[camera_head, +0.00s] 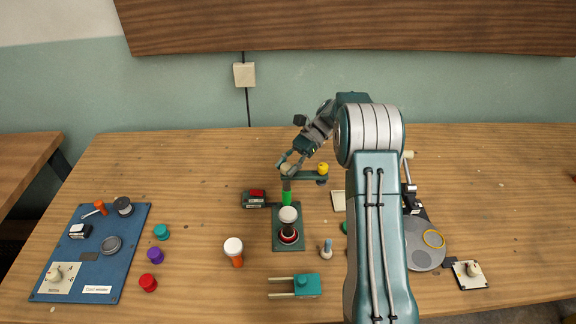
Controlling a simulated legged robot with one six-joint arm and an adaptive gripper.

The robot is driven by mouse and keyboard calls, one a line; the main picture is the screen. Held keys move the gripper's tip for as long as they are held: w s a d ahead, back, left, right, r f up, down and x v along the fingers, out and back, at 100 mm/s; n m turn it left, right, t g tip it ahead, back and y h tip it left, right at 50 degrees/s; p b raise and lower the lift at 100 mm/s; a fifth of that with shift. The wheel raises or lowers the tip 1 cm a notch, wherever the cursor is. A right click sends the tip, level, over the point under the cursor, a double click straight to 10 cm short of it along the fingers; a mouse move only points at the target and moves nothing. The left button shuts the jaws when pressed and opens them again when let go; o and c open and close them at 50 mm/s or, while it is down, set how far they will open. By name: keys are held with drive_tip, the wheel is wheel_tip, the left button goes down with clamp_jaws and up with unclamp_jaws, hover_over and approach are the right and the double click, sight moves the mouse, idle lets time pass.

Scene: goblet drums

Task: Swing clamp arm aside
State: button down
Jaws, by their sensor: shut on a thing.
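The clamp arm (306,177) is a short teal bar at the middle of the table. A yellow knob (323,168) tops its right end, above a dark foot. My gripper (288,169) comes down from the upper right and is shut at the bar's left end, around what looks like a cream knob; the fingers partly hide it. Just in front of that end stands a bright green post (287,195). A teal base plate (278,242) in front of it carries a white-topped knob (288,214) and a dark red round part.
A blue panel (125,240) with knobs lies at the left. Teal, purple and red caps (148,283), a white-and-orange piece (235,250) and a teal fork-like block (306,285) lie loose nearby. A grey disc device (425,250) is at the right. The far right tabletop is mostly clear.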

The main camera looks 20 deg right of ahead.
drive_tip(key=shift+a+n+g, duration=0.1)
drive_tip(key=shift+n+g, duration=0.2)
drive_tip(key=shift+g, duration=0.1)
drive_tip(key=shift+c, duration=2.1)
unclamp_jaws()
drive_tip(key=shift+o, duration=0.6)
drive_tip(key=shift+a, duration=0.2)
drive_tip(key=shift+d, duration=0.15)
